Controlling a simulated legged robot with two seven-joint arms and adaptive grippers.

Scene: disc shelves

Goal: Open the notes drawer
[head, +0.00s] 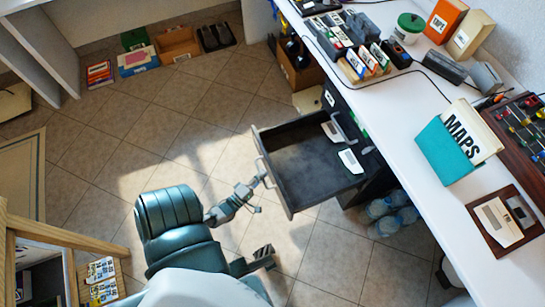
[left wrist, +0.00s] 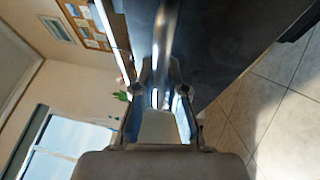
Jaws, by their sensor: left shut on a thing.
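A dark grey drawer (head: 300,168) stands pulled out from the black cabinet under the white desk. In the left wrist view, the silver handle bar (left wrist: 166,35) runs between the fingers of my left gripper (left wrist: 160,98), beside the dark drawer front (left wrist: 215,45). The drawer's wording cannot be read.
The white desk (head: 400,130) carries a teal MAPS box (head: 447,155), tape boxes (head: 445,20) and several small items. Water bottles (head: 390,215) stand on the floor beside the cabinet. Low boxes (head: 138,60) lie at the back. Tiled floor left of the drawer is clear.

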